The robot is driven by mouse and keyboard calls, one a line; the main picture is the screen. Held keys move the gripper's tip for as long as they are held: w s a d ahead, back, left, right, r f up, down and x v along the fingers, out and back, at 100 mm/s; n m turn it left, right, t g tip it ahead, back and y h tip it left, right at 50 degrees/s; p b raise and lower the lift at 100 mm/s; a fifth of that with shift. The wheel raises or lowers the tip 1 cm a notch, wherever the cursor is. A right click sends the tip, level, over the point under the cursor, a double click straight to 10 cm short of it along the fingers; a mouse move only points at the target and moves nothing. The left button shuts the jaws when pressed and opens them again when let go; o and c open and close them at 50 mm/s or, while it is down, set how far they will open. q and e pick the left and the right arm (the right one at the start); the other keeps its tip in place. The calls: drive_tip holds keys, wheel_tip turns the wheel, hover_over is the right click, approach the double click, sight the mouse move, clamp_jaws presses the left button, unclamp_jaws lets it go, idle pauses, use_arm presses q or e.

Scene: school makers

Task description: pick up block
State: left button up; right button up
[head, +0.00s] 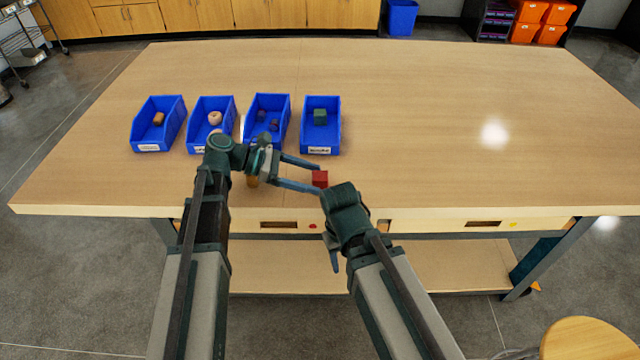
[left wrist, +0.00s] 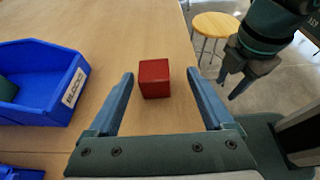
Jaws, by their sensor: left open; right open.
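A red block (head: 320,179) lies on the wooden table near its front edge, right of my left gripper. My left gripper (head: 319,179) is open and points to the right, with the block between or just beyond its fingertips. In the left wrist view the red block (left wrist: 154,78) sits between the two open fingers (left wrist: 163,82), and I see a gap on both sides. My right gripper (head: 334,262) hangs in front of the table edge, pointing down; in the left wrist view it shows open and empty (left wrist: 233,88).
Several blue bins stand in a row behind my left gripper. The rightmost bin (head: 334,135) holds a green block (head: 320,117). An orange-brown piece (head: 252,182) lies partly hidden by my left gripper. The right half of the table (head: 480,100) is clear. A stool (head: 588,342) stands at the front right.

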sight(327, 179)
use_arm(q)
drive_tip(key=shift+w+b+x, duration=0.15)
drive_tip(key=shift+b+x, duration=0.2)
drive_tip(key=shift+x, duration=0.8)
drive_tip(key=shift+w+b+x, duration=0.15)
drive_tip(key=shift+b+x, duration=0.2)
drive_tip(key=shift+x, duration=0.8)
drive_tip(key=shift+d+r, duration=0.1)
drive_tip(key=shift+d, duration=0.4)
clamp_jaws()
drive_tip(key=shift+r, duration=0.1)
wheel_tip(327, 179, up, 10)
drive_tip(key=p, duration=1)
